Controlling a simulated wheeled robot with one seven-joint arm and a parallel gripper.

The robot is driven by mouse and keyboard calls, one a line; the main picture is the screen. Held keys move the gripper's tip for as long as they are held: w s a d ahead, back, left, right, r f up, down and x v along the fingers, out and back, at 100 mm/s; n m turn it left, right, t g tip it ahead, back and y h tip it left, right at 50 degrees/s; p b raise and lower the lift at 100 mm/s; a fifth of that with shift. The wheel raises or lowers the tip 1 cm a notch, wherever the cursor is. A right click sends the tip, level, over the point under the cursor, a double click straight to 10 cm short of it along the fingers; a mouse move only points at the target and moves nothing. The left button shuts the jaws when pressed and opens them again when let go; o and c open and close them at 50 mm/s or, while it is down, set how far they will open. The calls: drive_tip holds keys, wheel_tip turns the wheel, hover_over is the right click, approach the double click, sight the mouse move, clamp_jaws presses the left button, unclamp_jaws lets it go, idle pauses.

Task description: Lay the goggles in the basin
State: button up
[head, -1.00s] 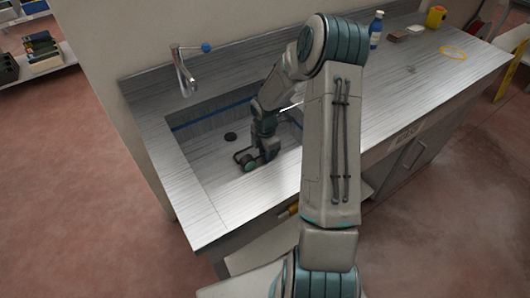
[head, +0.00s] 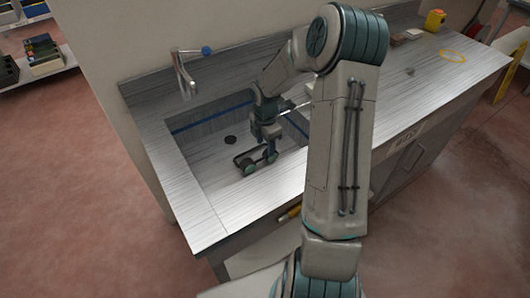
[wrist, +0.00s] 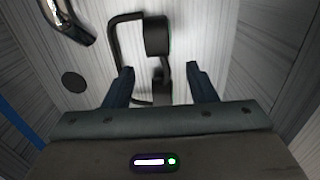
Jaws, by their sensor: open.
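The goggles (head: 246,164), dark with a rounded lens and a thin frame, are inside the basin (head: 193,163), seemingly on its floor near the front wall. In the wrist view the goggles (wrist: 157,38) are ahead of and partly between my fingers; their lower part reaches the gap. My gripper (head: 261,156) points down into the basin, right by the goggles. In the wrist view my gripper (wrist: 161,72) is open, its two fingers spread apart. I cannot tell whether a finger touches the goggles. My arm hides the right part of the basin.
A tap (head: 184,78) with a blue knob stands behind the basin, and a dark drain (head: 230,140) is in its floor. The counter (head: 420,85) to the right holds a yellow ring (head: 453,55) and a yellow container (head: 435,19) at the back. Its middle is mostly clear.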

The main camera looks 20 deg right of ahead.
sight(265, 153)
wheel_tip(265, 153, up, 5)
drive_tip(key=shift+f, duration=0.15)
drive_tip(key=s+a+r+m+t, duration=0.1)
drive_tip(key=s+a+r+m, duration=0.3)
drive_tip(key=s+r+m, duration=0.4)
drive_tip(key=s+a+r+m+t, duration=0.2)
drive_tip(key=s+a+r+m, duration=0.3)
drive_tip(key=s+r+m, duration=0.3)
drive_tip(key=s+m, duration=0.4)
drive_tip(key=s, duration=0.4)
drive_tip(key=shift+a+r, duration=0.15)
drive_tip(key=shift+a, duration=0.05)
